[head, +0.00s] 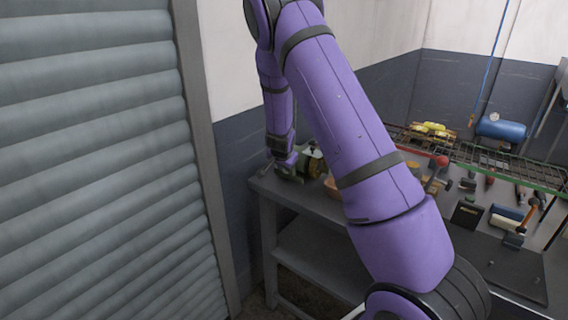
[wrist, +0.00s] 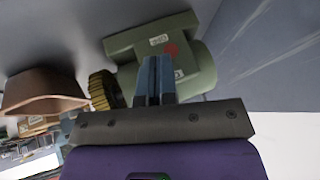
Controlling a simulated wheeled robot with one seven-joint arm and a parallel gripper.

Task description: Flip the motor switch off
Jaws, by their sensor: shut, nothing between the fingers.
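The motor (wrist: 190,45) is a green housing with pale labels and a small red mark on its face. It fills the upper middle of the wrist view, and a ridged brass-coloured wheel (wrist: 103,90) sits at its left side. My gripper (wrist: 155,65) is shut and empty, its fingertips in front of the motor's face; I cannot tell whether they touch it. The fingers hide part of the face, and I cannot make out the switch or its position. In the head view the motor (head: 311,160) is at the workbench's far left end, partly behind my gripper (head: 287,174).
A brown pan-like container (wrist: 45,90) stands left of the motor. The workbench (head: 300,205) has clamps and hand tools along its right part. A wire rack (head: 490,165) with a blue tank (head: 502,130) is behind. A roller shutter (head: 90,160) closes the left side.

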